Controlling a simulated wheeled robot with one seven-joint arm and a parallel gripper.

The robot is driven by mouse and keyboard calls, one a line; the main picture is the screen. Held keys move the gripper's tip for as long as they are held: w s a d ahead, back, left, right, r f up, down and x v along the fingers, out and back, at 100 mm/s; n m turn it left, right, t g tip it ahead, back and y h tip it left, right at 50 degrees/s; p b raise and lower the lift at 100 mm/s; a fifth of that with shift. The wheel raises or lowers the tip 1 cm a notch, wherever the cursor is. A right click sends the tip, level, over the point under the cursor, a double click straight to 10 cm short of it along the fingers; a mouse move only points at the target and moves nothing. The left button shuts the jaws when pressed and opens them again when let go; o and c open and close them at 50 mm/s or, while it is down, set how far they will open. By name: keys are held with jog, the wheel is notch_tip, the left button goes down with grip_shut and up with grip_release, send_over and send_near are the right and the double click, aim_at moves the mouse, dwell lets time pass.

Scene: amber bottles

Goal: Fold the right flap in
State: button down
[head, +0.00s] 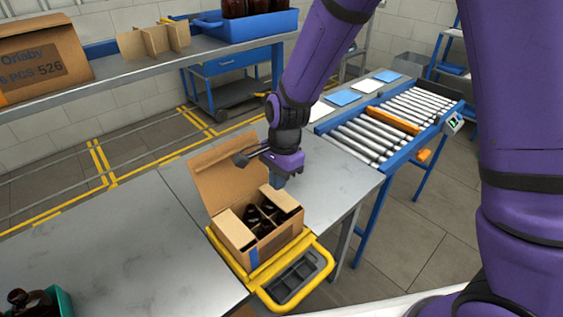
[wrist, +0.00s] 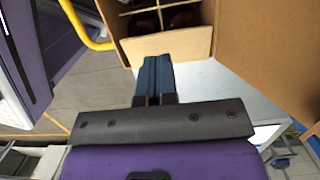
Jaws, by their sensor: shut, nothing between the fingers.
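An open cardboard box (head: 272,243) stands at the table's front edge, with dark bottles (head: 254,214) and cardboard dividers inside. Its big back flap (head: 222,178) stands up, leaning outward; it fills the right of the wrist view (wrist: 274,48). The left flap (head: 236,229) appears to lie inward over the left end. The right flap (head: 285,197) is at the end beside my gripper; its exact angle is unclear. My gripper (head: 278,183) is shut and empty, pointing down by that end. In the wrist view its blue fingers (wrist: 153,72) are close to a cardboard panel (wrist: 168,46); contact is unclear.
A yellow frame with a dark tray (head: 300,278) borders the box in front. A teal bin (head: 62,300) with bottles is at lower left. A roller conveyor (head: 392,122) stands at right. The metal table (head: 150,250) left of the box is clear.

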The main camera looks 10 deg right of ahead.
aim_at(275, 200)
jog(key=shift+s+a+f, duration=0.1)
jog(key=shift+a+f, duration=0.05)
jog(key=shift+f, duration=0.85)
jog(key=shift+s+a+f, duration=0.1)
jog(key=shift+f, duration=0.9)
